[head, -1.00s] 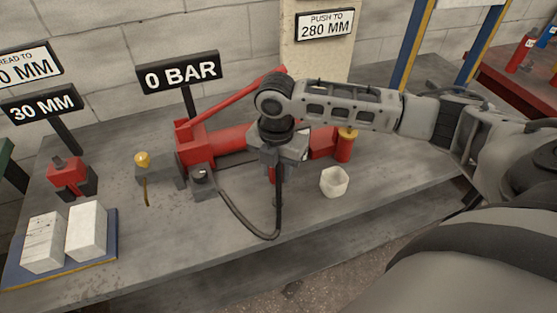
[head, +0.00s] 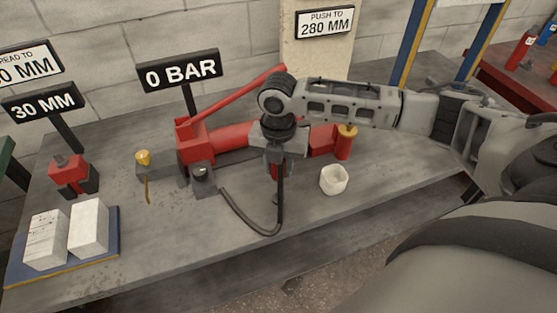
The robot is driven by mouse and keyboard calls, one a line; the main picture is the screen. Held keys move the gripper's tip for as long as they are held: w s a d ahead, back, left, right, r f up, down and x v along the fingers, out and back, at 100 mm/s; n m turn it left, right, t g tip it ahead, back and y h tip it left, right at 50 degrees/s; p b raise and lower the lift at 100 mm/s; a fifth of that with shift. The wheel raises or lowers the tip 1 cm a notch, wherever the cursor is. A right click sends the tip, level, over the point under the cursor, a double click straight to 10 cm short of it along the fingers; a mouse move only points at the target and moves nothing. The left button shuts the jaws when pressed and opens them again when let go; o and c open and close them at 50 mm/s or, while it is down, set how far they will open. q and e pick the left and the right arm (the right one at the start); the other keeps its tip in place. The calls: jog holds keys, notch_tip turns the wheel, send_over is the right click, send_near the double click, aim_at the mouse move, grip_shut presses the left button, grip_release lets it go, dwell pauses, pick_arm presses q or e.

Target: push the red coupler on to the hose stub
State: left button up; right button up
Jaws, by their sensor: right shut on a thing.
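My right gripper (head: 277,165) points down over the middle of the bench, in front of the red pump. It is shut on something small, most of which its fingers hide. A bit of red (head: 274,172) shows at the fingertips and looks like the red coupler. A black hose (head: 240,214) runs from the grey block (head: 201,178) at the pump's left end, loops along the bench and rises to the gripper. I cannot make out the hose stub separately, nor whether the coupler touches it. My left gripper is not in view.
The red pump (head: 232,140) with its raised handle lies behind the gripper. A white cup (head: 334,180) stands just right of it. A yellow-knobbed part (head: 143,158), a red tool (head: 68,175) and two white blocks (head: 88,228) are at left.

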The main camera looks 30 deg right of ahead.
notch_tip(320, 180, down, 3)
jog(key=shift+r+b, duration=0.1)
jog(key=shift+b, duration=0.45)
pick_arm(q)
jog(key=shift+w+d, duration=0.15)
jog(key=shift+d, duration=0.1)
pick_arm(e)
jog(key=shift+f, duration=0.75)
pick_arm(q)
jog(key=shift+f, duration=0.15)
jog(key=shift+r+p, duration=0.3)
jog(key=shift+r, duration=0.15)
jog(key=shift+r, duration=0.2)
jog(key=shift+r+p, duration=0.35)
jog(key=shift+p, duration=0.1)
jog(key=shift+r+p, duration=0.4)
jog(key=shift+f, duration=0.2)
pick_arm(e)
jog(key=shift+f, duration=0.2)
